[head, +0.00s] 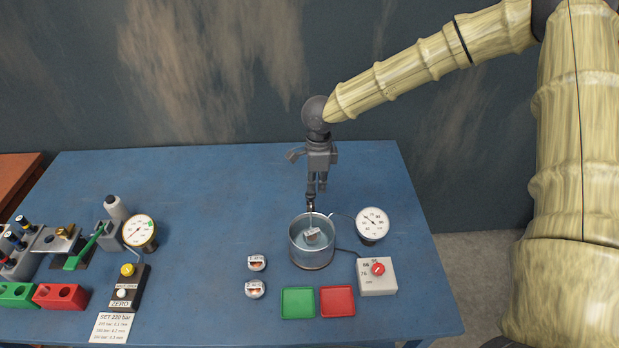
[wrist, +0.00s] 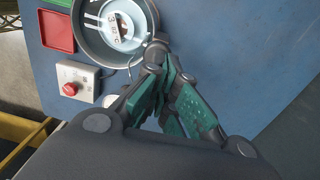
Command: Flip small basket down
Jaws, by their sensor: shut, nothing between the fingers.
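A metal pot (head: 311,256) with liquid stands on the blue table in the head view. A small light item with a dark marking, seemingly the small basket (head: 313,236), sits inside it. In the wrist view the pot (wrist: 86,42) is at the upper left, and a pale round part with a printed label (wrist: 118,28) shows inside. My gripper (head: 311,203) is shut and empty, pointing down above the pot's back rim. In the wrist view my gripper (wrist: 158,52) has its fingers together beside the rim. Whether it touches the basket's handle, I cannot tell.
A dial gauge (head: 372,224) and a box with a red knob (head: 378,276) stand right of the pot. Green (head: 298,303) and red (head: 337,301) trays lie in front. Two labelled round parts (head: 256,263) are left. The table behind is clear.

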